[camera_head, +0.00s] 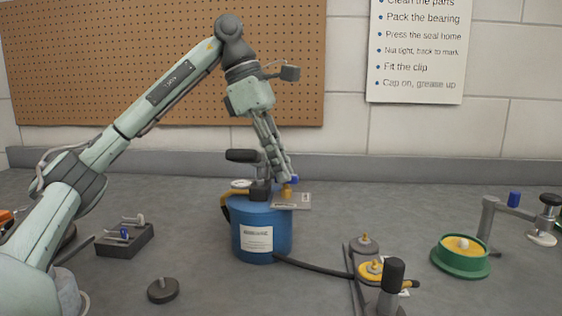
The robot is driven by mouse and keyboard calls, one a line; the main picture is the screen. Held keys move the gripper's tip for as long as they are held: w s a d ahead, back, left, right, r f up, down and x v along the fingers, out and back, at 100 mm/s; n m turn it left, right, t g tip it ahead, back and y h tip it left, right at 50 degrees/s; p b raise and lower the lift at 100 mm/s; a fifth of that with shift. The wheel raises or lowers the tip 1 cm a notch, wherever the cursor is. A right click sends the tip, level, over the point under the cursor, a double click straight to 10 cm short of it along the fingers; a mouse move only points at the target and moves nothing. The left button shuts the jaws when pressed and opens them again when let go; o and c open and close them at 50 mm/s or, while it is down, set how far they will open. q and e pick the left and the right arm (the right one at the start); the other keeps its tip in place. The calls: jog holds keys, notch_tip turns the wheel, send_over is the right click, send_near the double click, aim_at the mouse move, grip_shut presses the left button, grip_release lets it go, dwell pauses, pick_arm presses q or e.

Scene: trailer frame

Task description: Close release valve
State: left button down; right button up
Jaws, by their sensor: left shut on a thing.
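A blue cylindrical pump (262,239) with a white label stands upright on the bench. On its top are a black handle (242,155), a dial gauge (241,184) and a brass fitting (287,191) with a small blue knob (294,180), which looks like the release valve. A small grey tag plate (299,201) sits beside the fitting. My left gripper (287,179) reaches down from above with its fingers shut at the blue knob and partly hides it. The valve's exact setting cannot be read. My right gripper is not in view.
A black hose (315,267) runs from the pump to a yellow-ringed part (371,271) at front right. A black-topped post (393,275), a green round holder (460,258) and a metal stand (488,217) are on the right. A dark tray (126,241) and a dark disc (163,290) lie left.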

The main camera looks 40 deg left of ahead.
pick_arm(q)
jog(key=shift+n+t, duration=0.3)
jog(key=shift+n, duration=0.4)
jog(key=c, duration=1.5)
grip_release()
jog(key=shift+c, duration=0.2)
jog(key=v, duration=1.2)
jog(key=shift+d, duration=0.1)
